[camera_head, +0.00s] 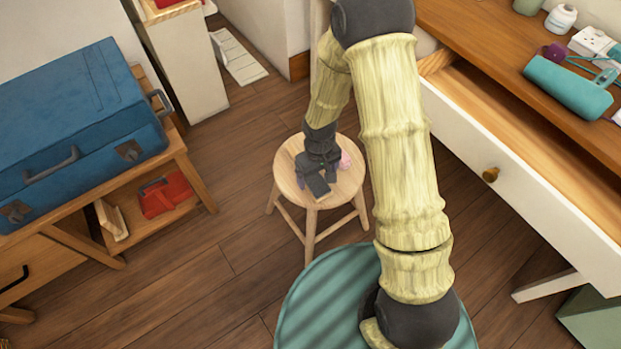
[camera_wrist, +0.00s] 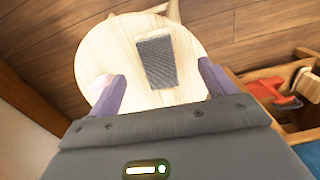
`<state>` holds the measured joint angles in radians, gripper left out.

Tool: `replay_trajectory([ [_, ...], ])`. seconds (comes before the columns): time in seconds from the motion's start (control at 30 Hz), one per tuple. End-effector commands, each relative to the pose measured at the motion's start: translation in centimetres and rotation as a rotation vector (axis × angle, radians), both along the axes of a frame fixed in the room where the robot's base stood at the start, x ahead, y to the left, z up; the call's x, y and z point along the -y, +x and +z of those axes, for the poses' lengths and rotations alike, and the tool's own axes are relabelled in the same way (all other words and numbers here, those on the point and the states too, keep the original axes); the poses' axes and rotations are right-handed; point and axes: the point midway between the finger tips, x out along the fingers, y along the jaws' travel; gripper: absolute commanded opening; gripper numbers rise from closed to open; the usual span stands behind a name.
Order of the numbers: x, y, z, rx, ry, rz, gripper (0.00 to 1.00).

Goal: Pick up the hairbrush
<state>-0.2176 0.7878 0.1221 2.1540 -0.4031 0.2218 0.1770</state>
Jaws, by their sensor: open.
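A dark grey, finely ridged rectangular thing (camera_wrist: 157,62) lies flat on a round wooden stool (camera_wrist: 100,50). It also shows on the stool in the head view (camera_head: 318,186). No handle shows on it, so I cannot tell for sure whether it is the hairbrush. My gripper (camera_wrist: 162,86) is open and empty over the stool, its purple fingers apart. In the wrist view the dark thing lies ahead, between the lines of the two fingers. My gripper (camera_head: 318,174) partly covers the stool in the head view. A small pink thing (camera_head: 345,160) sits at the stool's right, partly hidden.
A blue suitcase (camera_head: 70,120) lies on a wooden bench at left, with a red thing (camera_head: 165,195) on the shelf below. At right, a desk with an open drawer (camera_head: 520,180) holds a teal cylinder (camera_head: 568,88).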

Motion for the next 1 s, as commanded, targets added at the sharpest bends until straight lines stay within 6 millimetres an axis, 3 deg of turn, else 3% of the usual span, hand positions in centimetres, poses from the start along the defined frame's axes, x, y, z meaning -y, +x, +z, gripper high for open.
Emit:
replay_trajectory([
  [0.43,0.0,0.0,-0.9,0.001,0.0,0.0,0.84],
  [0.73,0.4,0.2,-5.1,-0.002,-0.001,0.001,0.84],
  [1.0,0.3,0.2,-5.8,0.001,0.0,-0.001,0.84],
])
